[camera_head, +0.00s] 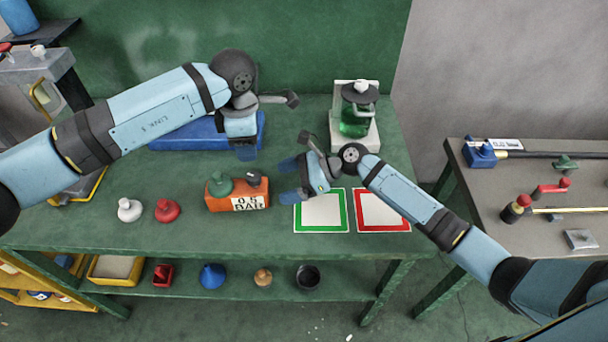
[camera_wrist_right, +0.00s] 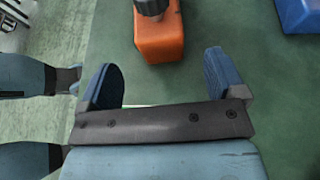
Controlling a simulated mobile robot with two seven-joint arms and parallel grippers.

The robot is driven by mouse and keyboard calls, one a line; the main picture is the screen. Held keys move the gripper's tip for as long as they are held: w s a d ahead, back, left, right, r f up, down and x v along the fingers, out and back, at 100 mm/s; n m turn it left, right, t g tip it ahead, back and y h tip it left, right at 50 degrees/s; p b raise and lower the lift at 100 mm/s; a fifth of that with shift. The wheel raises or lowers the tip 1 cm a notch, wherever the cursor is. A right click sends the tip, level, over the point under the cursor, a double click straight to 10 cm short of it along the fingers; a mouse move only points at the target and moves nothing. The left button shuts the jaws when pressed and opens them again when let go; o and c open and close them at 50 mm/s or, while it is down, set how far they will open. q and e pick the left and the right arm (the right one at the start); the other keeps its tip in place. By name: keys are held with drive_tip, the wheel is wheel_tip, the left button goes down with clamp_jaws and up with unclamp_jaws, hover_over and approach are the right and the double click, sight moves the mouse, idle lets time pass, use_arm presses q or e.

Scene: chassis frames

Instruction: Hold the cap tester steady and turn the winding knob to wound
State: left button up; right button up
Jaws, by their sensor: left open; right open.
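The orange cap tester (camera_head: 228,203) stands on the green bench with a white label reading like "0.9 BAR". A green cap-like part (camera_head: 220,184) is on its top left and a dark knob (camera_head: 254,178) on its top right; I cannot tell where the knob points. In the right wrist view the tester (camera_wrist_right: 160,38) lies ahead of the fingers, its dark knob (camera_wrist_right: 152,6) cut by the top edge. My right gripper (camera_head: 289,180) is open and empty, just right of the tester. My left gripper (camera_head: 246,152) is open above and behind the tester, pointing down, touching nothing visible.
A blue tray-like block (camera_head: 180,135) lies behind. A device with a green jar (camera_head: 354,122) stands at the back right. A green-bordered card (camera_head: 321,212) and a red-bordered card (camera_head: 383,211) lie right. White (camera_head: 129,210) and red (camera_head: 168,211) caps stand left.

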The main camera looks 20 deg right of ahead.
sight(253, 176)
drive_tip(key=x, duration=0.8)
drive_tip(key=shift+a+f, duration=0.15)
drive_tip(key=shift+f, duration=0.05)
drive_tip(key=c, duration=1.2)
use_arm(q)
drive_tip(key=shift+o, duration=0.3)
drive_tip(key=n, duration=0.1)
drive_tip(key=a+n+t, duration=0.1)
drive_tip(key=shift+s+n+h, duration=0.3)
drive_tip(key=shift+n+h, duration=0.1)
drive_tip(key=f+n+h, duration=0.1)
drive_tip(key=f+n, duration=0.1)
drive_tip(key=f, duration=0.1)
drive_tip(key=f+n+t, duration=0.1)
drive_tip(key=f+n, duration=0.2)
drive_tip(key=f+n+t+h, duration=0.1)
drive_tip(key=f+n, duration=0.2)
drive_tip(key=shift+w+d+f+h, duration=0.15)
drive_tip(key=shift+d+f+h, duration=0.15)
drive_tip(key=shift+d, duration=0.1)
drive_tip(key=c, duration=0.7)
